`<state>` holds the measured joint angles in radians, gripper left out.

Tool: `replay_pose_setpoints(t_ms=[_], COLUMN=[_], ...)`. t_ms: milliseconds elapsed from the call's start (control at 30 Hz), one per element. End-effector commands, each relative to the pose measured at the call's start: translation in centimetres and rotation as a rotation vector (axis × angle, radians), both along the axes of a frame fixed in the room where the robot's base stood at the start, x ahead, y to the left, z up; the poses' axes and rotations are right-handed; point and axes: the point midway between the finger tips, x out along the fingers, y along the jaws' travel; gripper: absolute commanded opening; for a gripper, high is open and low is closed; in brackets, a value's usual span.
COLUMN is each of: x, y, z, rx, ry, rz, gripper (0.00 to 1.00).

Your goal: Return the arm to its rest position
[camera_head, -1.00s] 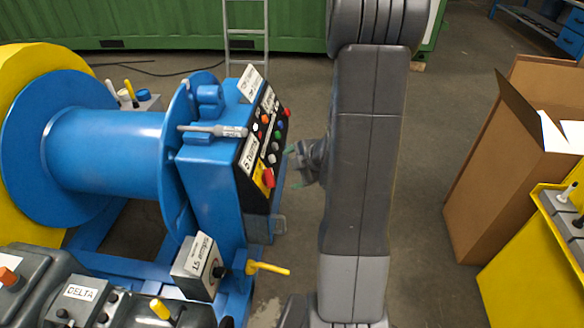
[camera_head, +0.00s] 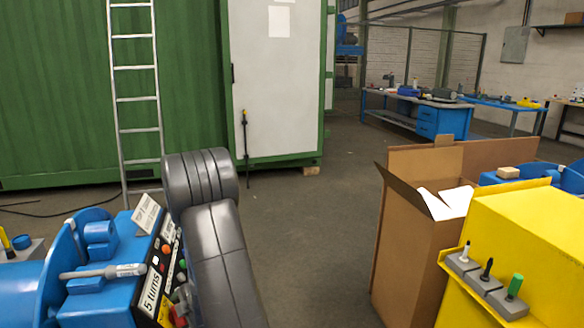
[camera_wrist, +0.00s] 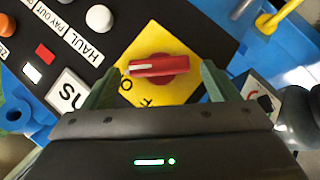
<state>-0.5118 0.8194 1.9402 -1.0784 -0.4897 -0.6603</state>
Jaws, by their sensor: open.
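My gripper (camera_wrist: 160,72) is open in the wrist view, with one green finger on each side of the red rotary switch (camera_wrist: 160,66). Gaps show between the fingers and the switch. The switch sits on a yellow plate (camera_wrist: 150,36) of the black control panel (camera_wrist: 100,18). In the head view my arm comes down beside the blue winch's control box (camera_head: 112,285). My gripper is mostly hidden there behind my arm. The red switch (camera_head: 179,314) shows partly at the bottom of that view.
A cardboard box (camera_head: 400,235) and a yellow cabinet (camera_head: 520,235) stand at the right. A green container (camera_head: 60,100) with a ladder (camera_head: 137,98) is behind. A blue workbench (camera_head: 440,121) is at the back right. The floor between is clear.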

Motion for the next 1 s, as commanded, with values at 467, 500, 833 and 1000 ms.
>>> replay_pose_setpoints(t_ms=[467,500,833,1000], x=[0.2,0.2,-0.2,-1.1], y=[0.5,0.5,-0.8,-2.9], z=[-0.6,-0.6,1.2,3.7], rx=[0.003,0.003,0.001,0.001], ry=[-0.011,-0.011,-0.002,-0.002], rz=[0.005,0.005,-0.003,-0.003], gripper=[0.81,0.81,0.81,0.81])
